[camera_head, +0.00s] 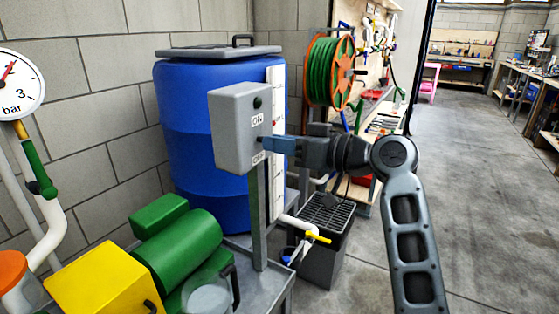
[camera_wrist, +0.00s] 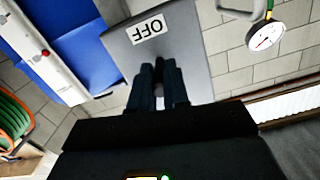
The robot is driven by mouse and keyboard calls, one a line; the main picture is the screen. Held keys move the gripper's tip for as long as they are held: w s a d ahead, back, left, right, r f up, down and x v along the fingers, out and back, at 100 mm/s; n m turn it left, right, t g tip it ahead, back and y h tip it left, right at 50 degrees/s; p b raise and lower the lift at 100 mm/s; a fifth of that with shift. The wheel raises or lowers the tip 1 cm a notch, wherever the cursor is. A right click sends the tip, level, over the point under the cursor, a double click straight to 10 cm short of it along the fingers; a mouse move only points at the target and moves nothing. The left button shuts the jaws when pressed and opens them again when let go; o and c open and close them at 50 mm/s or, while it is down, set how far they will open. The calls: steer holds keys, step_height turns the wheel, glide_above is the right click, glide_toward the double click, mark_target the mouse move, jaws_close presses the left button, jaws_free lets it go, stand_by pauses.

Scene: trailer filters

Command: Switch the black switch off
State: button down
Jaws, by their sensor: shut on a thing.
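The grey switch box (camera_head: 232,128) stands on a grey post in the head view, with a dark green round lamp or button above the ON label and an OFF label lower down. My gripper (camera_head: 266,144) reaches its front face from the right, between the two labels. In the wrist view the fingers of my gripper (camera_wrist: 159,72) are close together just below the OFF label (camera_wrist: 148,29) on the box face. They are shut on the black switch (camera_wrist: 160,63), a small dark piece at the fingertips. Its exact position is mostly hidden by the fingers.
A blue barrel (camera_head: 205,100) stands behind the box. A green motor (camera_head: 180,248), a yellow block (camera_head: 100,281) and a pressure gauge (camera_head: 18,85) are at the left. A hose reel (camera_head: 328,72) stands behind my arm. The floor at right is clear.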

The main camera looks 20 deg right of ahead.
steer(key=shift+f+t+y+b, duration=0.7)
steer(key=shift+f+t+b, duration=0.35)
steer(key=shift+b, duration=2.7)
steer(key=y+b, duration=0.1)
steer(key=b, duration=0.2)
steer(key=shift+w+f+t, duration=0.1)
steer(key=shift+t, duration=0.15)
steer(key=shift+t+b, duration=0.4)
steer(key=shift+b, duration=0.75)
steer(key=c, duration=1.1)
jaws_free()
steer(key=shift+a, duration=0.1)
steer(key=v, duration=0.7)
steer(key=shift+s+d, duration=0.25)
steer(key=shift+d, duration=0.05)
